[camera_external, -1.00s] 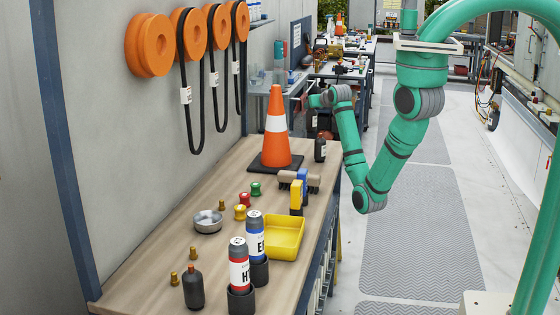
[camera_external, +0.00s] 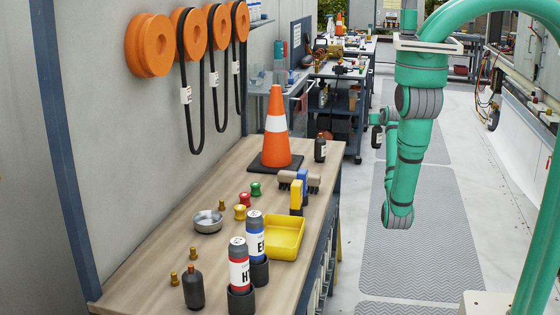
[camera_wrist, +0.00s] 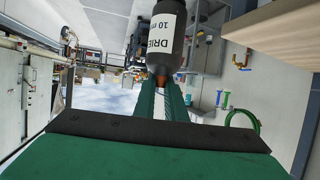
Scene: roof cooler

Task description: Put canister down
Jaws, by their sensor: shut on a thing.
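My gripper (camera_wrist: 157,88) is shut on the orange cap end of a dark canister (camera_wrist: 172,60), which has a white label with the letters "DRIE" and the number 10. The canister fills the top middle of the wrist view, and its far end is cut off. In the camera_external view, the dark canister (camera_external: 377,138) is small beside my arm, held in the air over the aisle, right of the wooden bench (camera_external: 140,275). My fingers are too small there to make out clearly.
The bench carries an orange cone (camera_external: 277,140), a dark bottle (camera_external: 320,149), a yellow tray (camera_external: 297,238), red and blue labelled cylinders in dark holders and another dark bottle (camera_external: 193,290). A cart (camera_external: 352,105) stands beyond. The grey aisle mat (camera_external: 440,250) looks clear.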

